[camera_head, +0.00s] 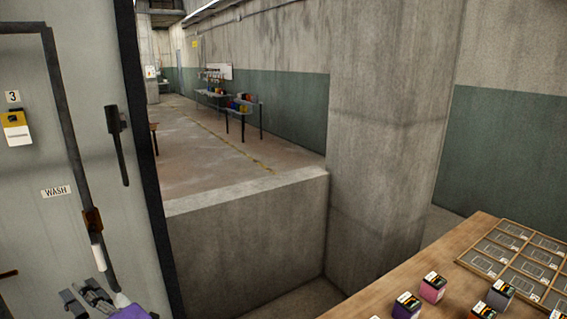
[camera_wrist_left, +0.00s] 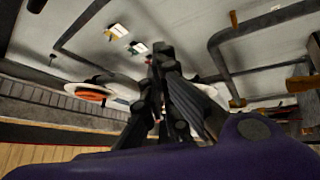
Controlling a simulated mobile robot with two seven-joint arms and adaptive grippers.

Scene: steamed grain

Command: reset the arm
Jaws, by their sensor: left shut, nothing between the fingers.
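My left gripper (camera_head: 84,295) is at the lower left of the head view, beside the grey panel marked WASH. Its dark fingers and part of its purple body show there. In the left wrist view the dark fingers of my left gripper (camera_wrist_left: 163,62) are closed together and hold nothing. My right gripper is in neither view.
The grey panel (camera_head: 85,215) with a pipe and a dark handle (camera_head: 118,143) stands close at left. A wooden table (camera_head: 385,297) at lower right bears small boxes (camera_head: 433,287) and a divided tray (camera_head: 506,222). A concrete pillar (camera_head: 385,140) and low wall (camera_head: 245,235) stand between.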

